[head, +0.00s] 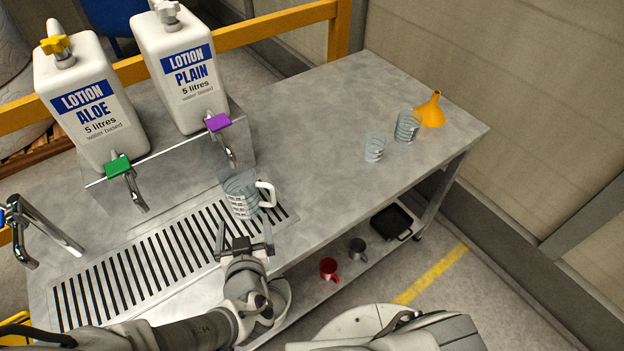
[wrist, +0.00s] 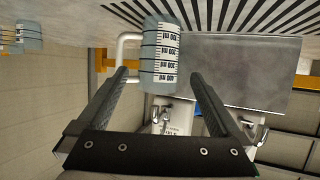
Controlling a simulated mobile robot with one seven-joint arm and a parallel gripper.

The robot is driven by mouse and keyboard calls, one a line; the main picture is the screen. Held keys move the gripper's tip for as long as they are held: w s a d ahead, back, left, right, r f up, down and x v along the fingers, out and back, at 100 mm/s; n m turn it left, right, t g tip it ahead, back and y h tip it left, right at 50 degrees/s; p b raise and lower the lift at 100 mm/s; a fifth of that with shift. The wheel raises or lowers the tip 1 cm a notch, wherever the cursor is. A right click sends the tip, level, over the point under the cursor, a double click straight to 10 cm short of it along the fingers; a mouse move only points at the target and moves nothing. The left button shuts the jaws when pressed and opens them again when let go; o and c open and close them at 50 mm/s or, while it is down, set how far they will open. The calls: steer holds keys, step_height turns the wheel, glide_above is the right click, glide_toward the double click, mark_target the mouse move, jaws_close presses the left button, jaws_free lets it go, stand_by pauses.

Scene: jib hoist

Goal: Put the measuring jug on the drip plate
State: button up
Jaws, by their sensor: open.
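The measuring jug (head: 240,195) is clear with printed markings and a white handle. It stands upright at the right end of the slotted drip plate (head: 62,290), below the purple-handled tap. My gripper (head: 244,230) is open just in front of the jug, on its near side. In the wrist view, which appears upside down, the jug (wrist: 161,55) is ahead of and between the two fingers of my gripper (wrist: 158,74), with its handle to the left. I see a gap between the fingers and the jug, and the gripper holds nothing. The slats of the drip plate (wrist: 240,14) show beside the jug's base.
Lotion containers Aloe (head: 95,105) and Plain (head: 180,70) stand behind the plate, with taps overhanging it. Two clear cups (head: 374,147) (head: 407,126) and an orange funnel (head: 430,110) stand at the right. The table's middle is clear. Mugs (head: 328,268) and a black tray (head: 391,222) are on the lower shelf.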

steer(key=w+d+r+m+g+y, duration=0.1)
steer(key=d+r+g, duration=0.35)
steer(key=r, duration=0.35)
steer(key=d+r+m+g+y, duration=0.1)
steer(key=d+r+m+g, duration=0.1)
steer(key=d+r+g, duration=0.35)
steer(key=s+d+r+t+h, duration=0.1)
steer(key=s+d+r+h, duration=0.1)
steer(key=s+d+r, duration=0.2)
steer(key=s+d+r+n+t+h, duration=0.1)
steer(key=s+d+r+h, duration=0.1)
steer(key=s+d+r, duration=0.3)
steer(key=d+r, duration=0.4)
steer(key=d, duration=0.2)
steer(key=shift+d, duration=0.25)
stand_by(1.1)
